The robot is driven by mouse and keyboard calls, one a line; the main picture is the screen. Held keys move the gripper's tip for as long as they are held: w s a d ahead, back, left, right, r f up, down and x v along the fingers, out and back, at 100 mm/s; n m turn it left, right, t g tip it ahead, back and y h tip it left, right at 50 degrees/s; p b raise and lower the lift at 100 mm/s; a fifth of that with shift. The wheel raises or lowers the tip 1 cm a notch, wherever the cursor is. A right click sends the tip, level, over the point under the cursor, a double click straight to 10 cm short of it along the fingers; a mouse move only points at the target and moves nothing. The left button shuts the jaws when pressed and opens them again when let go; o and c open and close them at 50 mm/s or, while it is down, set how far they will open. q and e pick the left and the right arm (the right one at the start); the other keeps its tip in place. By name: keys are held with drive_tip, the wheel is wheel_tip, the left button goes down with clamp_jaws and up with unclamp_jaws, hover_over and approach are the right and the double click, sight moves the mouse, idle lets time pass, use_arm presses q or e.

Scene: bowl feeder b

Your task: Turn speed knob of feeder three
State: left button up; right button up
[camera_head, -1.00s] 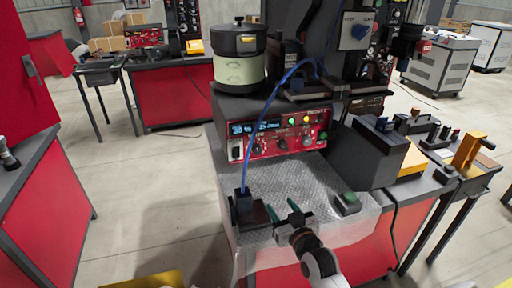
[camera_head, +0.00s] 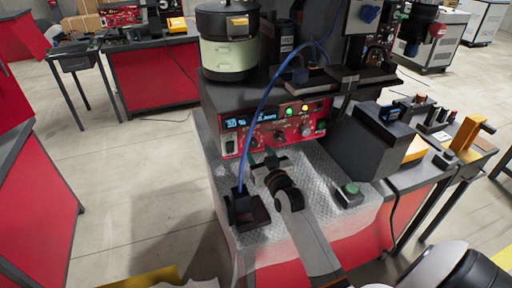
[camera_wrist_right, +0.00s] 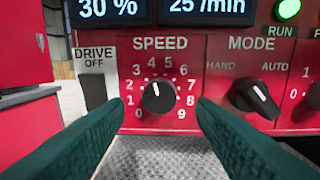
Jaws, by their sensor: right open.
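The feeder's red control panel (camera_head: 290,130) faces me below the bowl feeder (camera_head: 228,45). In the right wrist view the black speed knob (camera_wrist_right: 159,98) sits in a dial marked 0 to 9, its white line pointing up and slightly left, near 4. My right gripper (camera_wrist_right: 158,112) is open, its two green fingers left and right of the knob in the picture and apart from it. In the head view my right gripper (camera_head: 266,158) is in front of the panel's lower left part. My left gripper is not in view.
The mode knob (camera_wrist_right: 254,97) is close to the right finger in the wrist view. A drive switch (camera_wrist_right: 94,92) is at left. A blue cable (camera_head: 262,105) runs down to a dark box (camera_head: 246,210) on the table.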

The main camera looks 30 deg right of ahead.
sight(253, 143)
drive_tip(key=shift+w+d+r, duration=0.1)
drive_tip(key=shift+w+d, duration=0.1)
drive_tip(key=shift+w, duration=1)
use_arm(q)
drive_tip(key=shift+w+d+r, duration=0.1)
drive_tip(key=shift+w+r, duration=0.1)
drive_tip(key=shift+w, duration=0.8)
use_arm(e)
drive_tip(key=shift+w, duration=0.1)
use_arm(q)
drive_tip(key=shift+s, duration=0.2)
use_arm(e)
drive_tip(key=shift+c, duration=0.5)
drive_tip(key=c, duration=0.9)
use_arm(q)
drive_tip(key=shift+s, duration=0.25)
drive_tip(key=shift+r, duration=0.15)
use_arm(e)
drive_tip(key=shift+m, duration=0.3)
drive_tip(key=shift+m+p, duration=0.6)
drive_tip(key=shift+m, duration=0.4)
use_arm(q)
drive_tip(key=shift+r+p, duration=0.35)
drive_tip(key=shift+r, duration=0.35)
use_arm(e)
drive_tip(key=shift+m, duration=1.5)
